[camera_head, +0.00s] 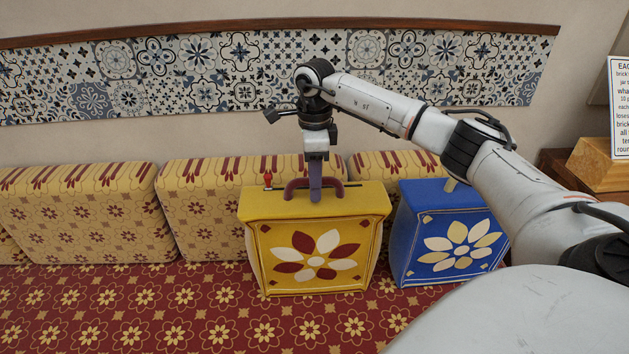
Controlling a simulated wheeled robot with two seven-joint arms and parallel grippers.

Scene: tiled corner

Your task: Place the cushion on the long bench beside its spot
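A yellow block-shaped cushion (316,266) with a red and white flower stands upright at the middle of the long bench (130,325), which has a red patterned seat. A dark red arched handle (296,185) rises from its top. My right gripper (315,192) points down at the handle, with a purple finger in front of it. The other finger is hidden, so I cannot tell whether it grips the handle. I cannot tell whether the cushion's base touches the seat. My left gripper is out of view.
A blue flowered cushion (455,245) stands close to the right. Cream patterned back cushions (85,212) line the wall behind. A sign (620,105) on a wooden stand is far right. The seat at left is clear.

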